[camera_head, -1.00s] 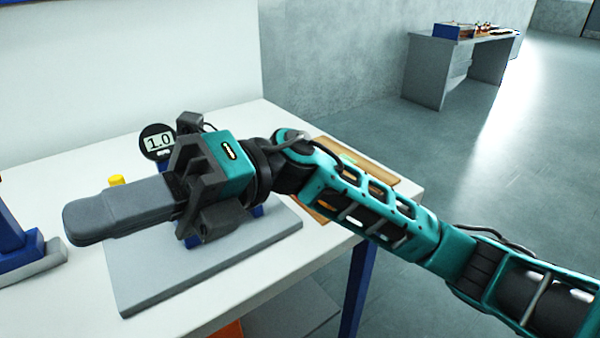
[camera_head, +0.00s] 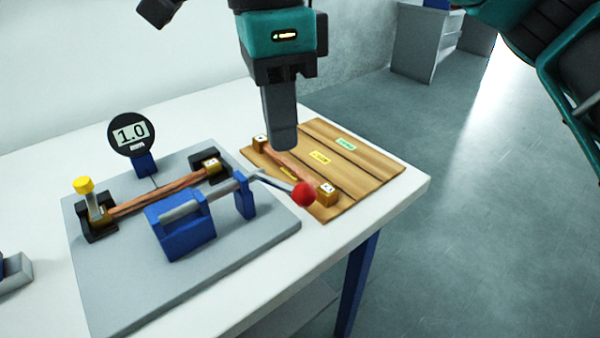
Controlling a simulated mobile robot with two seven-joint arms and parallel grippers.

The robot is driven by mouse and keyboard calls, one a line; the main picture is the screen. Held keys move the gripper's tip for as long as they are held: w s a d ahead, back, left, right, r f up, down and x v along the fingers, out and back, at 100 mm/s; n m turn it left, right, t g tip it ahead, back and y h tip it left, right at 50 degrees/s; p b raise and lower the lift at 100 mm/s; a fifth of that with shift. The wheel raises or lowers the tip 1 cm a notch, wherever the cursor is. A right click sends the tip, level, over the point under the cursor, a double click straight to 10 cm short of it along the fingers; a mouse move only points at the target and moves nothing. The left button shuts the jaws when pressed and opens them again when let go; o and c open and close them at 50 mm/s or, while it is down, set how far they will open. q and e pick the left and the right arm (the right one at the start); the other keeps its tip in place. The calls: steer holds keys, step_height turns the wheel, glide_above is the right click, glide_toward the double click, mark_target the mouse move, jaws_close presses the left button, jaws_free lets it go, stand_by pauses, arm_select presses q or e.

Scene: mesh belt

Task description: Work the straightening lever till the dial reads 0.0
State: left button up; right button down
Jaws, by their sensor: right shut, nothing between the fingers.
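The dial (camera_head: 131,134) is a round black gauge on a blue post at the back of the fixture and reads 1.0. The straightening lever (camera_head: 279,184) is a metal rod with a red ball knob (camera_head: 304,194), sticking out to the right of its blue bracket (camera_head: 183,232). A copper braid bar (camera_head: 160,194) lies across the fixture between two black end holders, in front of the dial. My right gripper (camera_head: 284,144) points down, shut and empty, above and behind the red knob and apart from it. My left gripper is not in view.
The grey base plate (camera_head: 120,287) stands on a white table. A yellow-topped pin (camera_head: 85,186) stands at the bar's left end. To the right, a wooden board (camera_head: 362,170) holds another copper bar and coloured labels. The table's right edge is close.

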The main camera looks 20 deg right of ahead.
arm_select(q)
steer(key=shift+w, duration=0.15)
arm_select(e)
steer(key=shift+w+d+r+t+h, duration=0.3)
steer(key=shift+w+d+r, duration=0.15)
steer(key=shift+d, duration=0.2)
steer(key=shift+s, duration=0.1)
steer(key=b, duration=0.4)
glide_above(300, 186)
steer(key=f, duration=0.5)
steer(key=shift+a+f, duration=0.25)
steer(key=shift+f, duration=0.05)
steer(key=shift+f+b, duration=0.55)
steer(key=shift+f, duration=0.1)
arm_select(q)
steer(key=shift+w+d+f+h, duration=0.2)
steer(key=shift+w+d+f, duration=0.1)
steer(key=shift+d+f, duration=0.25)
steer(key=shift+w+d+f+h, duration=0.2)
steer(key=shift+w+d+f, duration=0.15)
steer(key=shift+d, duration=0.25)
